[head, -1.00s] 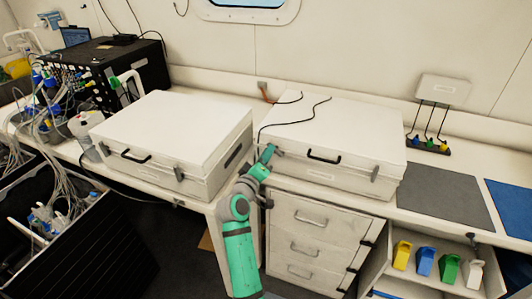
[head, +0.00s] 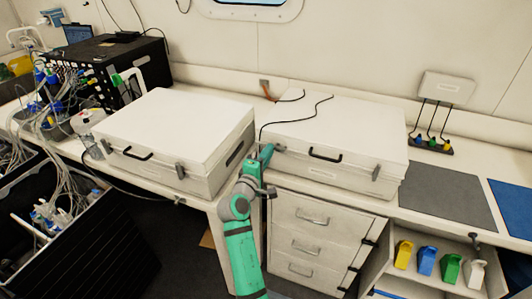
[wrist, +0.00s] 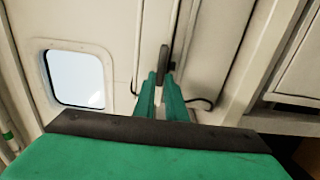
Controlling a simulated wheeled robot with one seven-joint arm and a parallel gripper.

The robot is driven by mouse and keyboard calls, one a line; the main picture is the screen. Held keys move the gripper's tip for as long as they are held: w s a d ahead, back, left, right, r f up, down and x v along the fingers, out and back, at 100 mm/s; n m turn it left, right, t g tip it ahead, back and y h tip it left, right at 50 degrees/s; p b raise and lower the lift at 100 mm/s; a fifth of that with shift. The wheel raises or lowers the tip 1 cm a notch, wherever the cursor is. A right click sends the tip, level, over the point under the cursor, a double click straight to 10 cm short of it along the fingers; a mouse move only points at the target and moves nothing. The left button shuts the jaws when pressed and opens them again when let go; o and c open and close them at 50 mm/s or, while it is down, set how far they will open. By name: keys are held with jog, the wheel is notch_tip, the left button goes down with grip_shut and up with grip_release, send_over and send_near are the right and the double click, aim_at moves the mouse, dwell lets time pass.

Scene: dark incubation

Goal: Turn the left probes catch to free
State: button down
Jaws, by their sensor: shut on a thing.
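The white case (head: 345,120) on the right has a black handle (head: 325,155) and a grey right catch (head: 376,172) that stands upright. Its left catch is mostly hidden by my gripper (head: 275,149) at the front left corner of the case. In the wrist view my green fingers (wrist: 165,92) are shut on a dark grey bar, the left catch (wrist: 163,60). Its exact turn is hard to tell. No label that says probes is readable.
A second white case (head: 180,130) stands to the left, with a gap between them. A black cable (head: 290,122) lies over the right case's lid. Drawers (head: 312,240) are below. A grey mat (head: 445,195) lies to the right.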

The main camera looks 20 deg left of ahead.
jog(key=shift+s+a, duration=0.1)
jog(key=shift+a, duration=0.3)
jog(key=shift+d, duration=0.1)
jog(key=shift+a, duration=0.3)
jog(key=c, duration=1.8)
grip_release()
jog(key=shift+d, duration=0.25)
jog(key=s, duration=1)
jog(key=shift+s, duration=0.35)
jog(key=shift+w+d, duration=0.15)
